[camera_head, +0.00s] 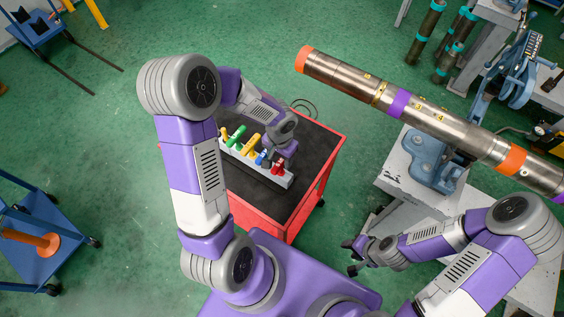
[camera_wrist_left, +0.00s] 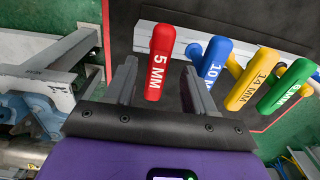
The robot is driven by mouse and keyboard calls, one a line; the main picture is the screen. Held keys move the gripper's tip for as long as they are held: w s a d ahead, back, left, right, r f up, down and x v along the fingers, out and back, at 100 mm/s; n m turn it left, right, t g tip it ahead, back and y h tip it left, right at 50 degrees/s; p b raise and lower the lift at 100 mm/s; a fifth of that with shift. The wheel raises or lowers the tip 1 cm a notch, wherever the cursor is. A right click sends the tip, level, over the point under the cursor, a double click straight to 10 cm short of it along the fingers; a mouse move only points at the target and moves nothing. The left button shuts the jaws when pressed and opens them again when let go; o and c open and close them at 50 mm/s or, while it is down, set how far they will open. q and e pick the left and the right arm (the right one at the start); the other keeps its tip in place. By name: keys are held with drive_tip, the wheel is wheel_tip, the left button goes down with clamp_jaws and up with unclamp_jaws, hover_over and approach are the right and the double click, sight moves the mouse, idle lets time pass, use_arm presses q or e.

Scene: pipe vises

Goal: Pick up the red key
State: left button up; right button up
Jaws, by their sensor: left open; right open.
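The red key (camera_head: 279,168), marked 5 MM, stands at the near right end of a light grey rack (camera_head: 252,166) on the cart. It also shows upright in the left wrist view (camera_wrist_left: 160,62). My left gripper (camera_head: 270,160) is over that end of the rack, largely hidden by its own wrist in the head view. In the left wrist view my left gripper (camera_wrist_left: 160,68) is open, and the red key's handle appears between its two fingers; I see no grip on it. My right gripper (camera_head: 349,257) is open and empty, right of the cart.
A blue key (camera_wrist_left: 210,62) marked 10 MM stands close beside the red one, then yellow (camera_wrist_left: 252,78) and green (camera_wrist_left: 287,88) keys. The rack stands on a red cart (camera_head: 285,222) with a black top. A large pipe (camera_head: 435,119) lies in a vise at right.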

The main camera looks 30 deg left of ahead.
use_arm(q)
wheel_tip(320, 180, down, 4)
drive_tip(key=shift+s+d+f, duration=0.1)
drive_tip(key=shift+d+f, duration=0.05)
drive_tip(key=shift+f, duration=0.1)
drive_tip(key=shift+c, duration=0.3)
clamp_jaws()
